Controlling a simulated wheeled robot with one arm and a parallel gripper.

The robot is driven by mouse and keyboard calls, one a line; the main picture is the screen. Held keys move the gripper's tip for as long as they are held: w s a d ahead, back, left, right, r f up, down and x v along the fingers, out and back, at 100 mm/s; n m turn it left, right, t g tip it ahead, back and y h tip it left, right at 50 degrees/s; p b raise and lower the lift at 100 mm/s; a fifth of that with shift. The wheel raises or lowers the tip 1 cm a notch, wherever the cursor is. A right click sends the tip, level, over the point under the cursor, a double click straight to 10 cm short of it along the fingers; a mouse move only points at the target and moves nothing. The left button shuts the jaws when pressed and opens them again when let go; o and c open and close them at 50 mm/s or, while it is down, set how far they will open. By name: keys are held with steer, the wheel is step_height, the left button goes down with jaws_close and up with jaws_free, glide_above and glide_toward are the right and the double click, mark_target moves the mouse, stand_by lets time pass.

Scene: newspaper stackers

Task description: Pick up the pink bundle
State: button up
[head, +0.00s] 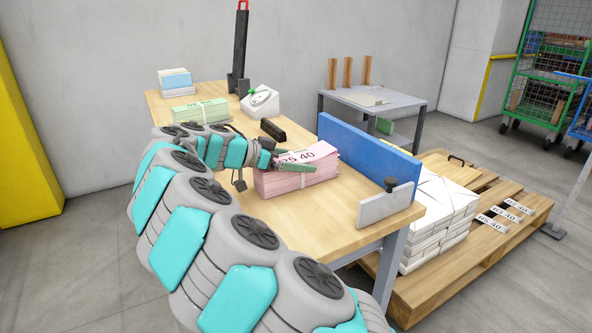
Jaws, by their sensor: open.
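The pink bundle (292,184) is a stack of pink sheets lying on the wooden-topped table (310,225), near its right part. My arm comes in from the bottom and hides the table's near left edge.
A blue upright panel (368,150) and a grey plate (384,207) stand at the table's right end. A green bundle (200,111), a white device (260,101) and a black block (272,130) lie farther back. A pallet (440,290) holds white stacks (437,213).

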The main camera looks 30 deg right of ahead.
steer(key=shift+c, duration=0.2)
jaws_close()
stand_by(0.6)
steer(key=shift+r, duration=0.1)
